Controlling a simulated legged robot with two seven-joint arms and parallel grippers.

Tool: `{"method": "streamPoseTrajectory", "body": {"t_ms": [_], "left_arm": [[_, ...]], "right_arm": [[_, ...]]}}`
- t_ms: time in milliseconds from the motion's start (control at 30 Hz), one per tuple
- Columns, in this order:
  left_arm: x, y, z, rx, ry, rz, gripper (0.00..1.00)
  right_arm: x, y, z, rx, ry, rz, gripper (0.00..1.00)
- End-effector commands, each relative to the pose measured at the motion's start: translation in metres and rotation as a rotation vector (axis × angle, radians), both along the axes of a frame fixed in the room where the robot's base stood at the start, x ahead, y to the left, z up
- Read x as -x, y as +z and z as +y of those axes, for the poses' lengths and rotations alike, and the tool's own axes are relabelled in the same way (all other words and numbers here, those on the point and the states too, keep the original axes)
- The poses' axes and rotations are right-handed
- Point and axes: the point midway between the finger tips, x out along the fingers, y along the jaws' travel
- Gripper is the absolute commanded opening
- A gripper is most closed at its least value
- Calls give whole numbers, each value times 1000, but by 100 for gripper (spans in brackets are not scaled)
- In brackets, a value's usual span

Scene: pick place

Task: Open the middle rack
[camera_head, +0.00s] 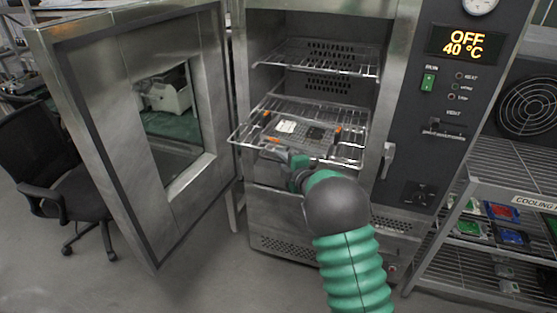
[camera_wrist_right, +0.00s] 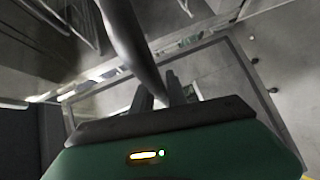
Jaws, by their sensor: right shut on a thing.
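The oven (camera_head: 395,30) stands with its door (camera_head: 120,110) swung wide open to the left. The middle rack (camera_head: 345,152), a wire shelf, sticks out past the oven's front opening. A grey board with orange corners (camera_head: 318,133) lies on it. My right gripper (camera_head: 298,166) is at the rack's front edge and is shut on it; my wrist partly hides the grip. In the right wrist view a metal bar (camera_wrist_right: 130,40) runs down to between the fingers (camera_wrist_right: 161,92). My left gripper is not in view.
An upper wire rack (camera_head: 320,60) sits inside the oven. The control panel (camera_head: 450,100) reads OFF, 40 °C. A cooling shelf (camera_head: 500,190) with coloured items stands at the right. A black chair (camera_head: 50,160) is left of the door. The floor in front is clear.

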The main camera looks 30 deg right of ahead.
Motion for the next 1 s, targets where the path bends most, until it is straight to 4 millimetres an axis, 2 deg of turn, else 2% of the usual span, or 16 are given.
{"method": "streamPoseTrajectory", "body": {"t_ms": [33, 300, 333, 433, 1000], "left_arm": [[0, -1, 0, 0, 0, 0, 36], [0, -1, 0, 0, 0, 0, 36], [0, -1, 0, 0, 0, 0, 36], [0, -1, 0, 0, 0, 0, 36], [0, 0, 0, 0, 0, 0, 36]], "right_arm": [[5, -11, -5, -3, -14, 25, 0], [4, -10, -3, 0, -13, 25, 0], [4, -10, -3, 0, -13, 25, 21], [4, -9, -2, 1, -13, 23, 34], [2, -2, 3, 4, -5, 11, 34]]}}
